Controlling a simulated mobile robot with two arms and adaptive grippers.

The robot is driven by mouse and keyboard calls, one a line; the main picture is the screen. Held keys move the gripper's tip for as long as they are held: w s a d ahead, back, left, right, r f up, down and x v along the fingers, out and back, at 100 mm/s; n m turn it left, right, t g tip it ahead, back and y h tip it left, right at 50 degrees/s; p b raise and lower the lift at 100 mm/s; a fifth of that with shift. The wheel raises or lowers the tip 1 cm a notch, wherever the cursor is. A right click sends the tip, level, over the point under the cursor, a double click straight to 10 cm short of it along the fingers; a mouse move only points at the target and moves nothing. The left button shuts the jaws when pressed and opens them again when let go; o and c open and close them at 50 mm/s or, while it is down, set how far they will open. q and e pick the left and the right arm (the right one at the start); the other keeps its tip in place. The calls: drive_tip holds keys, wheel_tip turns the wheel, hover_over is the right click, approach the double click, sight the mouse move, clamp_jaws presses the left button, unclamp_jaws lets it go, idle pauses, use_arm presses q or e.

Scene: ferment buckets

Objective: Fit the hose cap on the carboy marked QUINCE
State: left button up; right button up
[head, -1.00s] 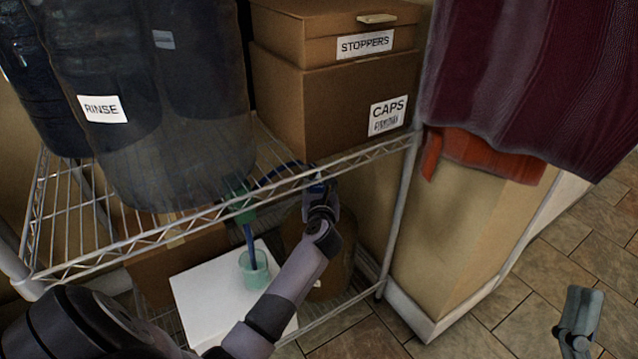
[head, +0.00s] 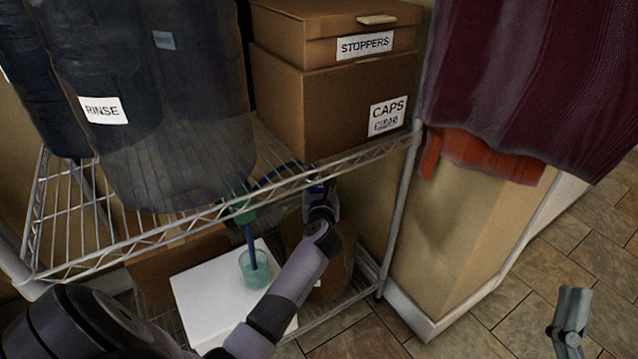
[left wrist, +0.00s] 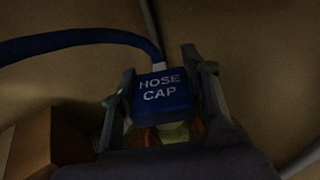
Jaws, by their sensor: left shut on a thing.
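The hose cap (left wrist: 164,94) is a blue block lettered HOSE CAP, with a blue hose (left wrist: 82,40) running off to the left. My left gripper (left wrist: 160,70) is shut on it, one finger on each side. In the head view, my left gripper (head: 321,192) is under the front edge of the upper shelf. A brownish round vessel (head: 338,272) stands behind and below it, mostly hidden by my arm. No QUINCE mark shows. An orange and pale green round part (left wrist: 172,134) shows just below the cap; whether they touch is unclear. My right gripper (head: 571,318) is at the lower right, its jaws unclear.
The wire shelf (head: 290,190) holds a dark RINSE vessel (head: 200,130) and boxes marked STOPPERS and CAPS (head: 320,100). Below, a green cup (head: 256,275) with a blue tube stands on a white block (head: 200,295). A maroon cloth (head: 520,80) hangs right.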

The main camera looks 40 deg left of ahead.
drive_tip(key=shift+w+f, duration=0.1)
drive_tip(key=shift+f, duration=0.1)
drive_tip(key=shift+r, duration=0.2)
use_arm(q)
drive_tip(key=shift+f, duration=0.25)
use_arm(e)
drive_tip(key=shift+s+r+t, duration=0.3)
drive_tip(key=shift+r, duration=0.15)
use_arm(q)
drive_tip(key=shift+f, duration=0.3)
use_arm(e)
drive_tip(key=shift+s+d+r+t+y, duration=0.1)
drive_tip(key=shift+s+r+t+y, duration=0.2)
drive_tip(key=shift+s+r+y, duration=0.15)
use_arm(q)
drive_tip(key=shift+f, duration=0.2)
use_arm(e)
drive_tip(key=shift+f, duration=0.2)
drive_tip(key=shift+w+f+h, duration=0.2)
drive_tip(key=shift+w+h, duration=0.1)
drive_tip(key=shift+h, duration=0.05)
idle(0.7)
drive_tip(key=shift+w+f+g, duration=0.15)
drive_tip(key=shift+f+g, duration=0.1)
drive_tip(key=shift+g, duration=0.15)
drive_tip(key=shift+f, duration=0.1)
